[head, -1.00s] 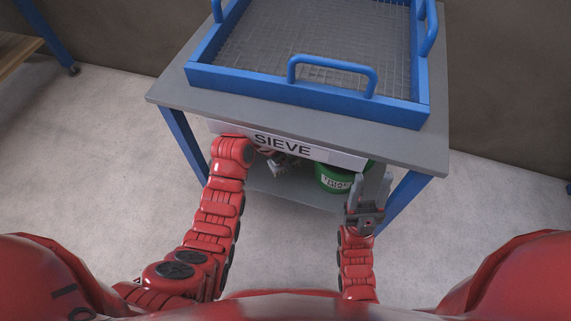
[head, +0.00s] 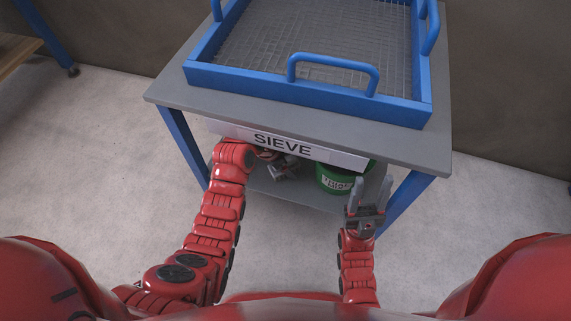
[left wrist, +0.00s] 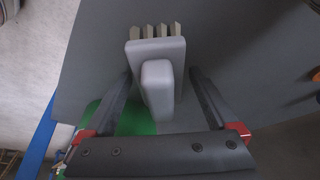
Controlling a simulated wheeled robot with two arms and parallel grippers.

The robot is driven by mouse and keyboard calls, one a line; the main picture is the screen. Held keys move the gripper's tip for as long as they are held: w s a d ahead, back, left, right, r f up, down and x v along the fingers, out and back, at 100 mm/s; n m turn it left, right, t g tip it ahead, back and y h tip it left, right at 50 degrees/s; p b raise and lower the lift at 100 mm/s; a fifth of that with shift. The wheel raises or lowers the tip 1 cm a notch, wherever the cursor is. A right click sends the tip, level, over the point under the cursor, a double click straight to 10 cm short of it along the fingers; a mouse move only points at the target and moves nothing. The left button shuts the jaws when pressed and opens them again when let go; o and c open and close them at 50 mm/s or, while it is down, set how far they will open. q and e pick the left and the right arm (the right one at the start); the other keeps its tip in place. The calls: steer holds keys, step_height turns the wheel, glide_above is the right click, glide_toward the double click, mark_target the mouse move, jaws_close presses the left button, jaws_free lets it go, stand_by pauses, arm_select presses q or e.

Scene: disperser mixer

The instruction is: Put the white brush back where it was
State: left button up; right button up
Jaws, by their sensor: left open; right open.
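The white brush (left wrist: 157,82), light grey in this light, shows in the left wrist view with its short tan bristles at the top. Its handle points down the picture, between the two fingers of my left gripper. The fingers are spread, with a visible gap on each side of the handle. In the head view my left gripper (head: 284,170) is under the tabletop, partly hidden by the SIEVE sign, and I cannot make out the brush there. My right gripper (head: 369,188) is open and empty in front of the table's right side.
A blue-framed sieve (head: 310,92) sits on the grey table (head: 420,147). The SIEVE sign (head: 283,145) hangs along its front edge. A green bucket (head: 335,180) stands on the lower shelf (head: 290,193), close to my right gripper. The floor at left is clear.

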arm_select(q)
steer(key=v, duration=0.2)
steer(key=p+v, duration=0.1)
steer(key=v, duration=0.1)
steer(key=p+v, duration=0.1)
steer(key=v, duration=0.1)
steer(key=shift+s+a+f, duration=0.1)
steer(key=shift+a, duration=0.2)
steer(key=s+a+p, duration=0.1)
steer(key=s+a, duration=0.4)
steer(key=a, duration=0.4)
steer(key=shift+a+f+p, duration=0.25)
steer(key=shift+a+p, duration=0.15)
steer(key=shift+s, duration=0.1)
